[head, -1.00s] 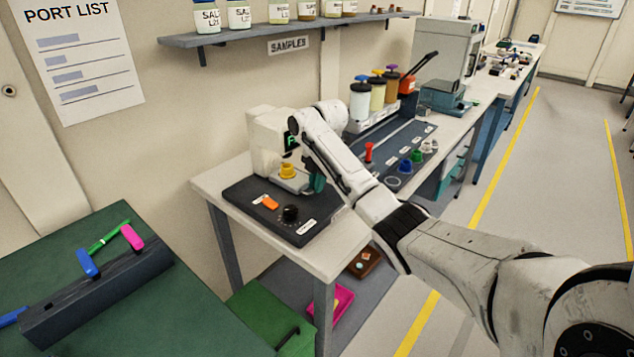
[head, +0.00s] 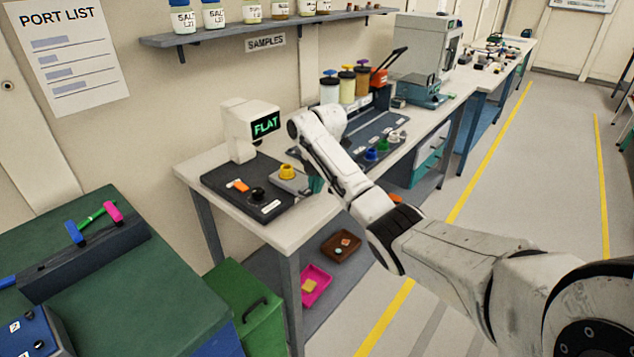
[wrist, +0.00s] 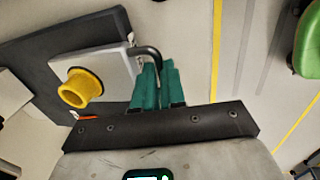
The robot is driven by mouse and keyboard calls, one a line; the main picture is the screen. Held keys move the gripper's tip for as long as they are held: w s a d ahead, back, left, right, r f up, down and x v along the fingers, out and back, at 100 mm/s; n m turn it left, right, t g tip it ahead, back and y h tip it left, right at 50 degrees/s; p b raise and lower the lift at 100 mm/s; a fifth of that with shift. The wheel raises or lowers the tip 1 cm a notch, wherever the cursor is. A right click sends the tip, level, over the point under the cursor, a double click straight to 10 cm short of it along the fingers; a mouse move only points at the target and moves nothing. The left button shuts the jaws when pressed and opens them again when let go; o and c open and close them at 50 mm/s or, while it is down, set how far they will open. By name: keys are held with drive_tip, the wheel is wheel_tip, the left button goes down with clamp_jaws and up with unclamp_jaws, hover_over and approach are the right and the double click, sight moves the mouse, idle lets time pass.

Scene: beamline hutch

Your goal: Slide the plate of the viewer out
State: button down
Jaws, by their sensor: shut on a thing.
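The viewer (head: 243,140) is a white stand with a screen reading FLAT, on a dark base (head: 225,190). Its pale grey plate (head: 293,186) lies at the right end of the base, clear of the viewer's head, with a yellow ring-like cup (head: 287,171) on it. In the wrist view the plate (wrist: 110,66) carries the cup (wrist: 78,88) and has a dark curved handle (wrist: 147,50) on its edge. My gripper (wrist: 156,75) has its teal fingers shut on that handle. In the head view my gripper (head: 315,185) is partly hidden by my arm.
An orange switch (head: 240,186) and a black knob (head: 258,194) sit on the base. Behind my arm, a dark tray (head: 358,143) holds coloured cups, with capped jars (head: 346,88) beyond. Open floor (head: 520,190) lies to the right.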

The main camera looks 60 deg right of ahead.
drive_tip(key=shift+s, duration=0.2)
drive_tip(key=c, duration=1.2)
unclamp_jaws()
drive_tip(key=shift+s+d, duration=0.1)
drive_tip(key=shift+s, duration=0.05)
drive_tip(key=shift+r, duration=0.3)
wheel_tip(320, 180, up, 10)
drive_tip(key=s, duration=0.1)
drive_tip(key=shift+s+a, duration=0.25)
drive_tip(key=shift+s, duration=0.1)
